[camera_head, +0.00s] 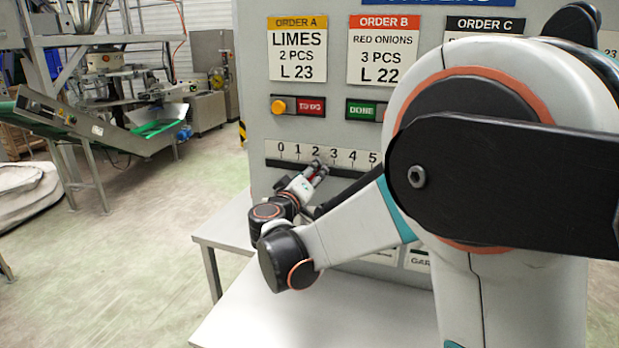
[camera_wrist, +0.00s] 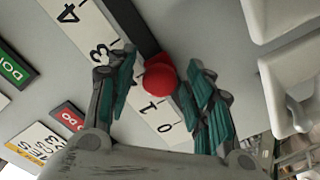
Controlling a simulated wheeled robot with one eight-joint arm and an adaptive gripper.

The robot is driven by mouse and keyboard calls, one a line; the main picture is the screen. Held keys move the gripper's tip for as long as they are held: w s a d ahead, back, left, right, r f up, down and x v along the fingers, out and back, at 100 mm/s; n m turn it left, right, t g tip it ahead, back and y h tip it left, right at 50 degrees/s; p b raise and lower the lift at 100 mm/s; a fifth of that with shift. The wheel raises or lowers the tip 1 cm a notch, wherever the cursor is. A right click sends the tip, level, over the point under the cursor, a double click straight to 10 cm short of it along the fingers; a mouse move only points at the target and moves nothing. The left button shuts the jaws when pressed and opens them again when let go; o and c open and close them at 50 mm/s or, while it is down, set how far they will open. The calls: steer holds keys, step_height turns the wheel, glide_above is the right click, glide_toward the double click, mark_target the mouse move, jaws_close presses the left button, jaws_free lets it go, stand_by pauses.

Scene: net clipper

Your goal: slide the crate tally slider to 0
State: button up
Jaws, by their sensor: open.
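The tally slider has a red round knob (camera_wrist: 160,78) on a dark slot. The number strip (camera_wrist: 155,112) beside it shows 4, 3, 1 and 0 in the wrist view. The knob sits between 3 and 1, about at 2, and covers part of the strip. My gripper (camera_wrist: 162,72) is open, with one finger on each side of the knob. I cannot tell whether either finger touches it. In the head view, my gripper (camera_head: 319,168) is at the slot below 2 and 3, and the strip (camera_head: 305,153) reads from 0 at left; the knob is mostly hidden there.
Above the scale are a red button plate (camera_head: 311,106) with an orange lamp and a green DONE plate (camera_head: 361,110). Order cards (camera_head: 297,50) hang higher. A white table (camera_head: 222,228) stands below the board. White bins (camera_wrist: 290,85) show at right in the wrist view.

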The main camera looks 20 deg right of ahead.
jaws_close()
glide_toward(280, 164)
steer(key=x, duration=0.5)
steer(key=shift+w+d+p, duration=0.15)
steer(key=shift+d+p, duration=0.1)
steer(key=shift+p, duration=0.05)
steer(key=shift+c, duration=0.6)
jaws_free()
steer(key=shift+a, duration=0.1)
steer(key=shift+o, duration=0.6)
steer(key=shift+w+a, duration=0.1)
steer(key=v, duration=1.2)
